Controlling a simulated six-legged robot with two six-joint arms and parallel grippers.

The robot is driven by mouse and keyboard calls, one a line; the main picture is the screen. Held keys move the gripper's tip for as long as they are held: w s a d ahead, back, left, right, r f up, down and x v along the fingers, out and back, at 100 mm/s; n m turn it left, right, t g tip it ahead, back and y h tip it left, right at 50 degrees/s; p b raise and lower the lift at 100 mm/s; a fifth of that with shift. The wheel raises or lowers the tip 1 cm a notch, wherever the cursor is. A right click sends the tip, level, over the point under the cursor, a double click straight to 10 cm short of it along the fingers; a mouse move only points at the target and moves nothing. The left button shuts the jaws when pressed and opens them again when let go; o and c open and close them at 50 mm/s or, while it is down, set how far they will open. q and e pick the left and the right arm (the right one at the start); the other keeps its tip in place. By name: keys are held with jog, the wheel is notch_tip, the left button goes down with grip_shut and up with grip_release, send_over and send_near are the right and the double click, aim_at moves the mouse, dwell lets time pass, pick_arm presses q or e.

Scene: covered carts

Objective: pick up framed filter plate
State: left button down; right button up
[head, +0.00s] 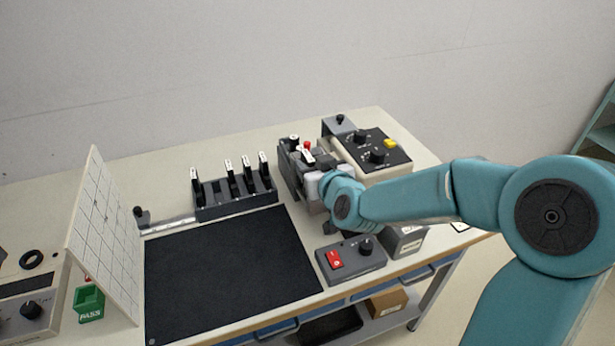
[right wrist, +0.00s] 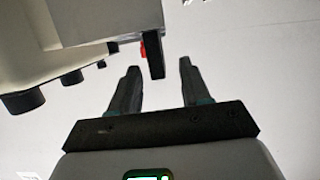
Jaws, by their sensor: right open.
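I cannot tell for sure which piece is the framed filter plate. Several thin dark pieces with white-labelled black handles (head: 247,165) stand upright in a black slotted rack (head: 235,208) at the back of the bench. Another white-labelled piece (head: 307,156) stands in a dark grey device, close to my right gripper (right wrist: 158,72). In the right wrist view the gripper is open, with a dark upright tab (right wrist: 156,55) showing between its fingertips. Whether it touches them I cannot tell. In the head view the fingers are mostly hidden by the wrist. My left gripper is not in view.
A black mat (head: 230,275) lies clear in the middle of the bench. A box with black knobs and a yellow button (head: 372,150) stands behind my right arm. A switch box with a red rocker (head: 350,260) sits in front. A white gridded board (head: 105,235) stands at left.

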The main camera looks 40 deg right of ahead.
aim_at(305, 158)
jog(key=shift+w+f, duration=0.1)
jog(key=shift+w, duration=0.15)
jog(key=p+x, duration=0.2)
jog(key=x, duration=0.2)
jog(key=shift+w+d+f, duration=0.2)
jog(key=shift+w+d, duration=0.05)
jog(key=shift+w, duration=0.05)
jog(key=shift+w+f, duration=0.15)
jog(key=shift+w, duration=0.15)
jog(key=shift+s+d, duration=0.1)
jog(key=shift+c, duration=0.6)
grip_shut()
